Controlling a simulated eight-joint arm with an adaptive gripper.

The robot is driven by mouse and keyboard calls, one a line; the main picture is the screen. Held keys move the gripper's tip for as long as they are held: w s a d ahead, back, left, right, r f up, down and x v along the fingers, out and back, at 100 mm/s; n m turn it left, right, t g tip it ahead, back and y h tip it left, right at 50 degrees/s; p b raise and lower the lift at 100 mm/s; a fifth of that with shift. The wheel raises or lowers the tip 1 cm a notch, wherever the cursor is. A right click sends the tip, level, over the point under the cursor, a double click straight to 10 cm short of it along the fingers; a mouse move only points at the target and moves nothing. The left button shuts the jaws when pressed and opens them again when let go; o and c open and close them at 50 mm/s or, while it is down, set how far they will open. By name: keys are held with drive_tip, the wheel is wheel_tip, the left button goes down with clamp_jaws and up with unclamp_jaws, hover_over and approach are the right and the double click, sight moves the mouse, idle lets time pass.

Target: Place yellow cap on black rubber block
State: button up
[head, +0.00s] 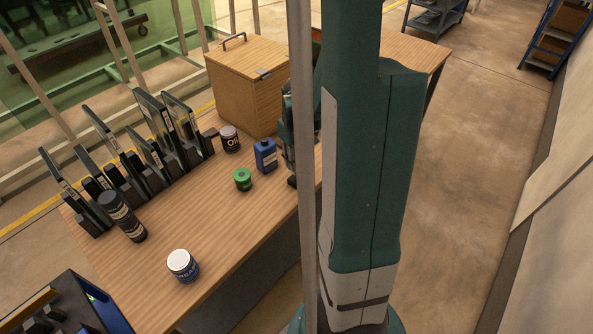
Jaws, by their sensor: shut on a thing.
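My gripper (289,150) shows only in part at the right side of the table, mostly hidden behind the pale post and my green arm. It is low over the tabletop, just right of a blue bottle. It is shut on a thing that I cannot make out. No yellow cap can be seen. Several black blocks (93,218) stand in a row along the table's left side with upright dark plates in them. I cannot tell whether any of them is the rubber block. A small dark piece at the table edge below my gripper is too hidden to name.
The wooden table (215,235) holds a blue bottle (265,155), a green-topped can (242,180), a dark can (229,139), a white-lidded jar (183,265), a black cylinder (123,216) and a wooden box (243,85).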

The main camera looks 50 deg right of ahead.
drive_tip(key=shift+f+b, duration=0.35)
drive_tip(key=shift+f, duration=1.7)
drive_tip(key=shift+f, duration=0.15)
drive_tip(key=o, duration=0.9)
drive_tip(key=shift+r+p, duration=0.9)
drive_tip(key=shift+r, duration=5.25)
